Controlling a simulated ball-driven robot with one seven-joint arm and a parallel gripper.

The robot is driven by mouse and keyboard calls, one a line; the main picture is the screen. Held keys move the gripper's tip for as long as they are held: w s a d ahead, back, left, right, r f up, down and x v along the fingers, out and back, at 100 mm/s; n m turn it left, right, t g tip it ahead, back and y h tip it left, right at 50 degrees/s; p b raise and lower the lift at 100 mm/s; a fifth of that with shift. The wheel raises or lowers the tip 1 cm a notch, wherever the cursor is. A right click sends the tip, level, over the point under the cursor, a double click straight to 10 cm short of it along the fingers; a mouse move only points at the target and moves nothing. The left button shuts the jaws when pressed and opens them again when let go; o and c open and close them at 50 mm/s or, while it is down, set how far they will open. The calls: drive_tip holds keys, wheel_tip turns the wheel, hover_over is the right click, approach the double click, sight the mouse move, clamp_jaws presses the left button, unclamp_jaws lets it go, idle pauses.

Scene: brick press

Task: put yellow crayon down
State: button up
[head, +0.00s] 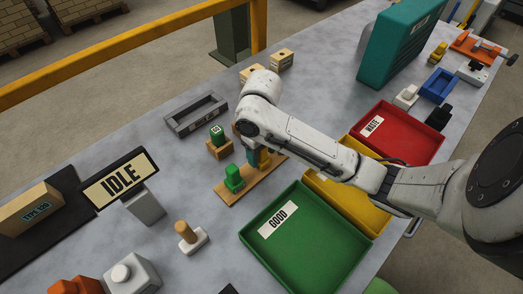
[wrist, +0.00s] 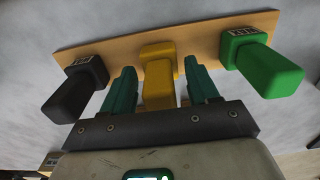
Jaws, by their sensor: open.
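The yellow crayon (wrist: 158,80) stands on a wooden board (wrist: 205,32), in the middle between a black crayon (wrist: 76,92) and a green crayon (wrist: 262,68). My gripper (wrist: 161,88) is open, with one teal finger on each side of the yellow crayon and a visible gap on both sides. In the head view, my gripper (head: 254,158) is low over the board (head: 233,194), and part of the yellow crayon (head: 264,158) shows beside a teal finger. The green crayon (head: 234,176) stands at the board's near end. My arm hides the black crayon there.
A green GOOD tray (head: 325,258), a yellow tray (head: 345,205) and a red WASTE tray (head: 405,128) lie to the right. A grey open holder (head: 195,114) and a small block with a green top (head: 217,137) are close behind. An IDLE sign (head: 120,178) stands left.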

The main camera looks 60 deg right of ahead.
drive_tip(key=shift+r, duration=0.1)
wheel_tip(320, 180, up, 12)
drive_tip(key=p, duration=0.4)
drive_tip(key=shift+f, duration=0.25)
drive_tip(key=shift+r, duration=0.3)
